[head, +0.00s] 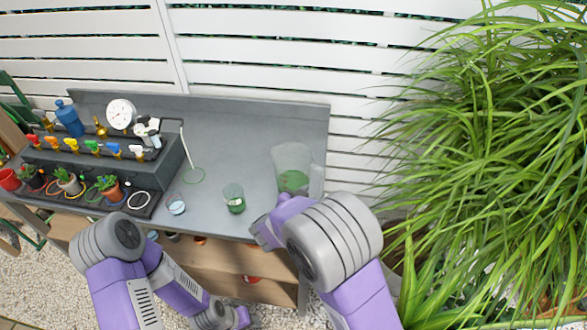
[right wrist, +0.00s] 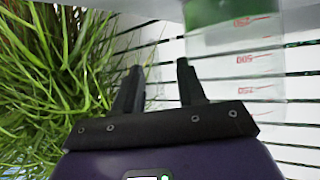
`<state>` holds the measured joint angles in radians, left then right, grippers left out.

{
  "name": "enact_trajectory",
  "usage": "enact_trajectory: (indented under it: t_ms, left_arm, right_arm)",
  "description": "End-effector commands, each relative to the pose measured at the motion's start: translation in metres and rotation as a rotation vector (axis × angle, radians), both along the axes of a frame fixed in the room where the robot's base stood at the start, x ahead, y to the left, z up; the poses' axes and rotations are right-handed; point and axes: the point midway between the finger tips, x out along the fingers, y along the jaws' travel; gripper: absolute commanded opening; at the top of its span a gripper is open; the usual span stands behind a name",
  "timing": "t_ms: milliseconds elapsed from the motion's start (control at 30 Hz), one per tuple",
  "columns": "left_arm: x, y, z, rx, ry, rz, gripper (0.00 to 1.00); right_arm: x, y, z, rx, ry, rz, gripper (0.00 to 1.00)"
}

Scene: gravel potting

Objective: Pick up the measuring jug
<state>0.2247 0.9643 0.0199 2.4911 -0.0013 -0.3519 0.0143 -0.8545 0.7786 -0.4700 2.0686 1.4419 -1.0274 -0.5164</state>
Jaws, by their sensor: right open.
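The measuring jug (head: 291,160) is large and clear, with green contents low inside. It stands upright on the right end of the grey bench top. In the right wrist view the jug (right wrist: 240,62) appears inverted, with red marks on its wall and the green part at the top. My right gripper (right wrist: 159,82) is open, with nothing between its fingers; the jug is to the right of them in that view. In the head view my right arm hides its fingers. My left arm hangs low in front of the bench, and its fingers are not clear.
A smaller beaker with green contents (head: 234,199) and a small clear cup (head: 176,205) stand near the front edge of the bench (head: 240,122). A tap rack with potted plants fills the left. Tall grass (head: 480,130) and a white slatted fence (head: 270,50) border the right and back.

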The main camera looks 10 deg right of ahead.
Motion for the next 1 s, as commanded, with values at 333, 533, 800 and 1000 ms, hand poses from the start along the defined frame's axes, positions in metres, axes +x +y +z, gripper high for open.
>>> enact_trajectory:
  t_ms: [333, 533, 800, 1000]
  left_arm:
    - [0.0, 0.0, -0.024, 0.0, 0.0, 0.0, 0.43]
    - [0.0, 0.0, -0.029, 0.0, 0.0, 0.0, 0.43]
    - [0.0, 0.0, -0.028, 0.0, -0.001, 0.0, 0.43]
    - [0.0, 0.0, -0.028, 0.0, -0.001, 0.0, 0.43]
  right_arm:
    - [0.025, -0.03, -0.019, 0.0, 0.0, -0.004, 0.4]
    - [0.039, -0.04, -0.024, -0.001, 0.001, -0.002, 0.4]
    - [0.039, -0.04, -0.022, 0.0, 0.0, -0.001, 0.25]
    - [0.039, -0.04, -0.022, 0.0, 0.001, -0.001, 0.0]
